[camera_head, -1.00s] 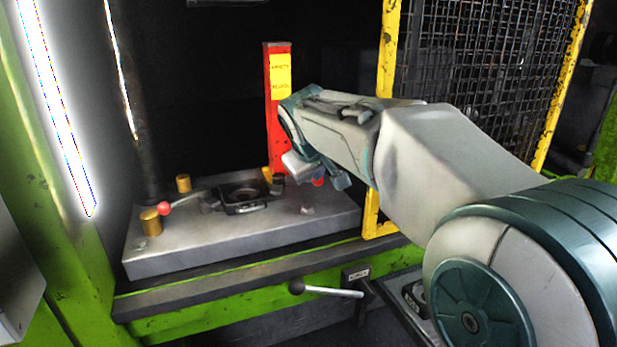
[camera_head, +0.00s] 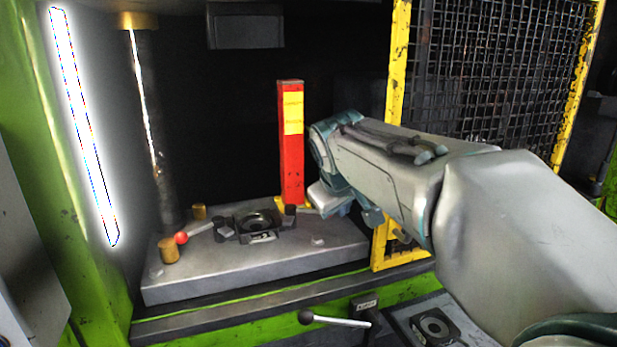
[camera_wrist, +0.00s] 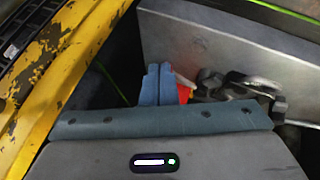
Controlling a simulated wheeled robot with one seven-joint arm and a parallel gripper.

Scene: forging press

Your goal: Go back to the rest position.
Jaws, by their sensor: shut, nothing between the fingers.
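My gripper (camera_wrist: 157,86) shows in the wrist view with its two blue fingers side by side and shut, with nothing held. In the head view the end of my arm is in front of the press opening, just right of the red post (camera_head: 291,140); the fingertips cannot be made out there. The press bed (camera_head: 200,271) lies below and to the left of it. On the bed is a dark die (camera_head: 257,222) with a round hollow.
The yellow guard frame (camera_head: 397,70) with dark mesh stands close beside my arm; its yellow bar (camera_wrist: 45,75) is near in the wrist view. A red-knobbed handle (camera_head: 181,238) lies on the bed. A lever (camera_head: 335,320) sticks out below. A dark block (camera_head: 245,27) hangs above.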

